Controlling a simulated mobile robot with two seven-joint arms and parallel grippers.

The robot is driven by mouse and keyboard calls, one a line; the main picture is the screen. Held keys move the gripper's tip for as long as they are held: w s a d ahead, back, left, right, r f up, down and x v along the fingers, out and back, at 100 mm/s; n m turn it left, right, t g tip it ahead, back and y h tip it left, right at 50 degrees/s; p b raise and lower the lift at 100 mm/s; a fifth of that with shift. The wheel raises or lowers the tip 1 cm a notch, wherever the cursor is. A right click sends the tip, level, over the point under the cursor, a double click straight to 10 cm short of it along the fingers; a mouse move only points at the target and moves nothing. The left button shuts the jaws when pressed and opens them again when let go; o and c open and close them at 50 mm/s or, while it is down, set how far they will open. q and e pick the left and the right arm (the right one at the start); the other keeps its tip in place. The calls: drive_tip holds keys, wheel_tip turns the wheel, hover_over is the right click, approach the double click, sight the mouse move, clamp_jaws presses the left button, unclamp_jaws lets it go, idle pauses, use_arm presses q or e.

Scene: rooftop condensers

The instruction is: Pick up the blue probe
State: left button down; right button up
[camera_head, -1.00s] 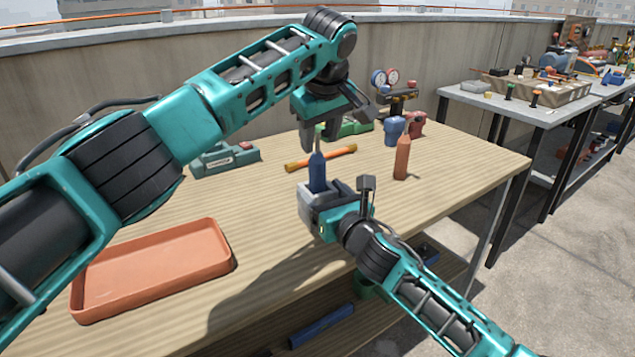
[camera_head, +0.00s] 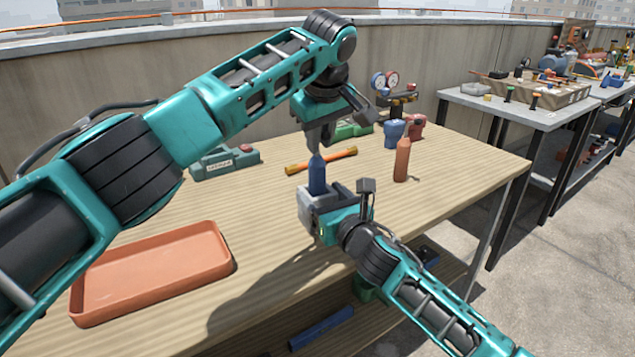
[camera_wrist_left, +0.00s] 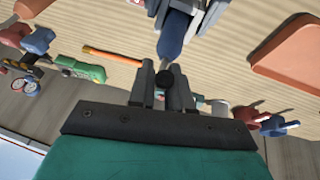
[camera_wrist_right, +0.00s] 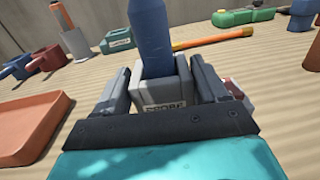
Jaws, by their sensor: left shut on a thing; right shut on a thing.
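The blue probe (camera_head: 317,177) stands upright in a grey holder (camera_head: 315,206) with a "PROBE" label, which shows in the right wrist view (camera_wrist_right: 166,90). My right gripper (camera_head: 338,204) is shut on the holder, one finger on each side. My left gripper (camera_head: 316,142) points down from above and is shut on the narrow tip of the probe. In the left wrist view its fingers (camera_wrist_left: 163,82) meet around the tip, with the blue body (camera_wrist_left: 172,36) beyond them. I cannot tell whether the holder touches the table.
A terracotta tray (camera_head: 150,272) lies at the table's left front. The table's right end is clear.

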use_arm(q)
drive_tip(key=shift+r, duration=0.15)
wheel_tip(320, 180, up, 10)
drive_tip(key=shift+f, duration=0.1)
idle(0.4)
use_arm(e)
drive_tip(key=o, duration=1.3)
